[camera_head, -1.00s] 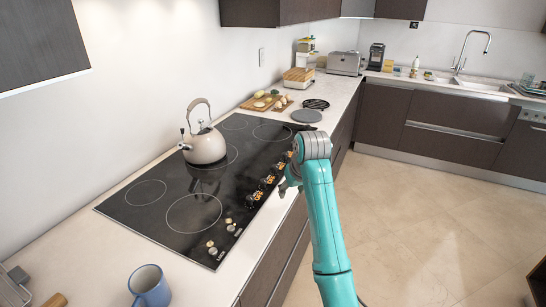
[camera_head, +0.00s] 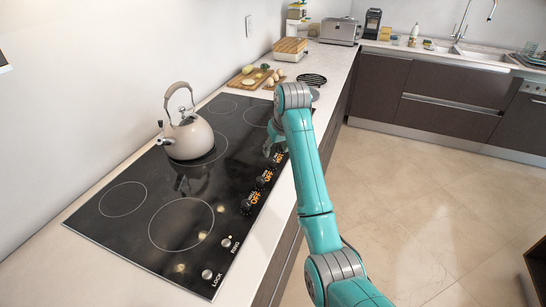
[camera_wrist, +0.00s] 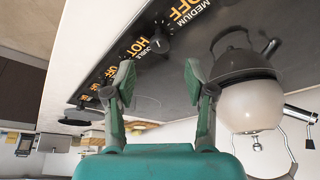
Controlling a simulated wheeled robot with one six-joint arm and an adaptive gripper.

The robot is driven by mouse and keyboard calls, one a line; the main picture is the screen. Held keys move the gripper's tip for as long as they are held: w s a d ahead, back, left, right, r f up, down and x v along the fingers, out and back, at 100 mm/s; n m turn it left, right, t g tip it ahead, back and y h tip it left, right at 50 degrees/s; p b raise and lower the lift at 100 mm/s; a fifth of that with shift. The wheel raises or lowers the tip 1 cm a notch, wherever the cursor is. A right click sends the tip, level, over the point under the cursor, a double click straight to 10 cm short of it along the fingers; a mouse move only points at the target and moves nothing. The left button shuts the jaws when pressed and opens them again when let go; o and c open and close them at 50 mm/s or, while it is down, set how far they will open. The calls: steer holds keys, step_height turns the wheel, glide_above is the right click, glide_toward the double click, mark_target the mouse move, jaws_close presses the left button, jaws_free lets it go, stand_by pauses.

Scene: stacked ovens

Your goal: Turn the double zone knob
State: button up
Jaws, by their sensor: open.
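The black cooktop (camera_head: 150,250) has a row of dark knobs with orange lettering along its right side, including one knob (camera_head: 247,205) near the front of the row. In the wrist view, a dark knob (camera_wrist: 160,43) stands beside orange HOT lettering and small white text that may read DOUBLE. My gripper (camera_wrist: 160,82) is open, with its two fingers apart and nothing between them. That knob shows between and beyond the fingertips, apart from them. In the head view my gripper (camera_head: 269,149) is over the far knobs and partly hides them.
A beige kettle (camera_head: 188,137) stands on the cooktop left of the knobs; it also shows in the wrist view (camera_wrist: 250,105). LOCK and power buttons (camera_head: 208,274) are at the front edge. Cutting boards with food (camera_head: 255,78) lie behind. The floor at right is clear.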

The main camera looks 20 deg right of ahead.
mark_target(273, 160)
steer(key=x, duration=0.6)
jaws_close()
